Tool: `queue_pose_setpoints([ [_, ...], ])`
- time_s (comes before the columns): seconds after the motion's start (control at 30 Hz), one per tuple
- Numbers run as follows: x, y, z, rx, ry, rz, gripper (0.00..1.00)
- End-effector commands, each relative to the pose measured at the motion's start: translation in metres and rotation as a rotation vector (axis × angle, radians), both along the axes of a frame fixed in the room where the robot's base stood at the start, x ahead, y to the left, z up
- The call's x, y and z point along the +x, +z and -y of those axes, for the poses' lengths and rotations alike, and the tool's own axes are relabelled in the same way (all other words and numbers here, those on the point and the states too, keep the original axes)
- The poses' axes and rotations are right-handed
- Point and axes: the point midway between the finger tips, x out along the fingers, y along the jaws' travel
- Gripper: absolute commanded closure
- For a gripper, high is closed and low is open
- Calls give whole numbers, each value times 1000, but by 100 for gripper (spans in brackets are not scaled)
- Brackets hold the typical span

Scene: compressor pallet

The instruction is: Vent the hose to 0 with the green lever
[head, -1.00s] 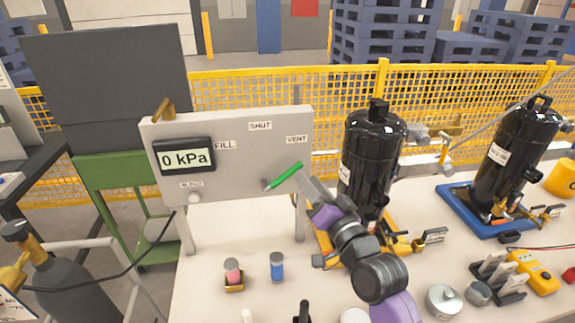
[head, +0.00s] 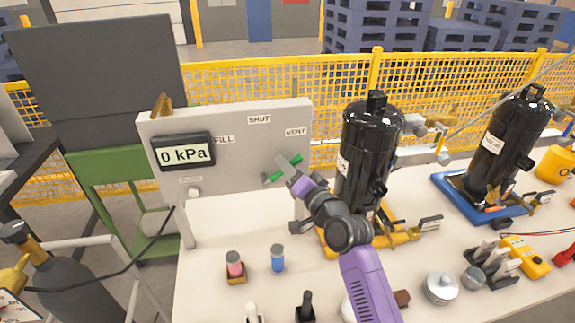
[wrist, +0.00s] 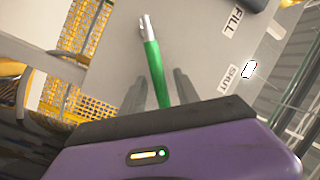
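The green lever (head: 293,161) on the grey panel (head: 228,180) slants up and to the right, its upper end below the VENT label (head: 296,132). The display (head: 184,152) reads 0 kPa. My gripper (head: 280,168) is at the lever, its fingers in front of the lever's middle in the head view. In the wrist view the lever (wrist: 155,70) runs between the two fingers (wrist: 160,82), with a gap visible on both sides, so the gripper looks open around it. Part of the lever is hidden behind the fingers in the head view.
A black compressor (head: 370,150) stands close to the right of my arm. A white knob (head: 194,192) sits under the display. A yellow fence (head: 450,85) runs behind.

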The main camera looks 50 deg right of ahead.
Motion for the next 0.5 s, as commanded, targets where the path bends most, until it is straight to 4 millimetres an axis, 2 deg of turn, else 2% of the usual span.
queue_pose_setpoints([
  [0.33, 4, 0, 1, -1, -1, 0, 64],
  [0.5, 4, 0, 1, -1, -1, 0, 98],
])
